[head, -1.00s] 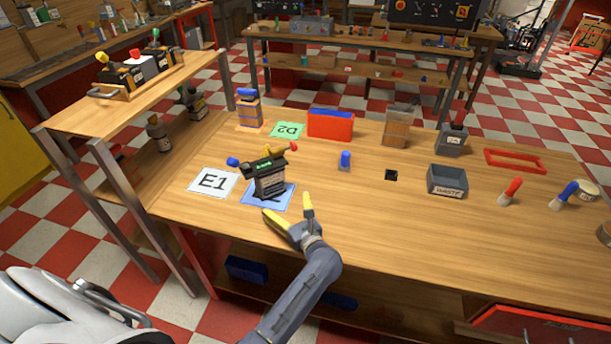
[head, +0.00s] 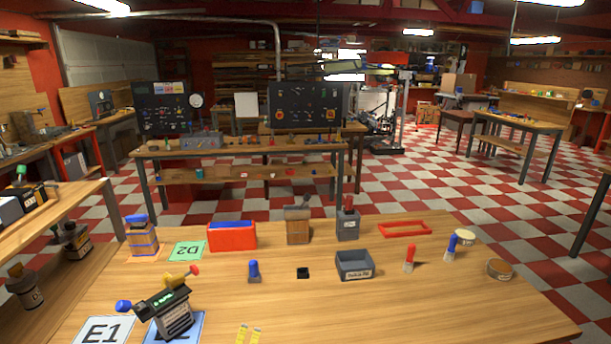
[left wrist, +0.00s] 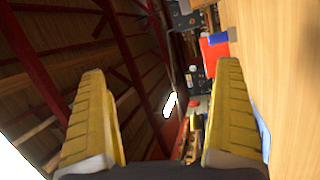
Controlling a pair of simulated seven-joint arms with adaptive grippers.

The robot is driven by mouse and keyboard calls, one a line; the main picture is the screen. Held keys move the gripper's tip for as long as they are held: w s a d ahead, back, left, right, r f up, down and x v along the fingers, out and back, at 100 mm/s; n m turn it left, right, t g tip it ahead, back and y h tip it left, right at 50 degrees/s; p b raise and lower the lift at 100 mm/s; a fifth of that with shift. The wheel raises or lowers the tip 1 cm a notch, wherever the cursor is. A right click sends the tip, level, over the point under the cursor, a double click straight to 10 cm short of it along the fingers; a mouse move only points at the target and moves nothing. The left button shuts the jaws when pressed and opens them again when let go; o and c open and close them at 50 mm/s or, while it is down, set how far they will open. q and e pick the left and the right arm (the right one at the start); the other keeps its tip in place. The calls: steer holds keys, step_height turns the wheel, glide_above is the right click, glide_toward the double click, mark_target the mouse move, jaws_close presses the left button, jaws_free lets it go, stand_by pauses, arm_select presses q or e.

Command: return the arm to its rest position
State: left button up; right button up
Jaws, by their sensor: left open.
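My left gripper (head: 248,334) shows only as two yellow fingertips at the bottom edge of the head view, over the front of the wooden table. In the left wrist view its fingers (left wrist: 162,75) stand wide apart with nothing between them. The rest of my left arm is out of the head view. A dark device with a green display (head: 168,310) stands on a blue mat (head: 190,332) to the left of the fingertips, apart from them. My right gripper is not in view.
A white E1 card (head: 97,332) lies left of the device. A red bin (head: 232,238) is behind. The table's front right is clear.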

arm_select(q)
steer(key=s+a+f+m+g, duration=0.2)
steer(key=s+f+m+g, duration=0.5)
steer(key=s+f+m, duration=0.5)
steer(key=s+a+m+g+y, duration=0.6)
steer(key=s+a+m+y, duration=0.2)
steer(key=s+a, duration=0.65)
steer(key=d+f+g+h, duration=0.1)
steer(key=d+f, duration=0.1)
steer(key=f, duration=1.3)
steer(key=d+f+g+h, duration=0.2)
steer(key=d+f, duration=0.1)
steer(key=f, duration=1.2)
steer(key=s+f+n+g+h, duration=0.1)
steer(key=s+f+n+g, duration=0.1)
steer(key=s+f, duration=1.9)
steer(key=shift+s+f+n+g, duration=0.35)
steer(key=shift+f+n+g, duration=0.05)
steer(key=shift+n, duration=0.3)
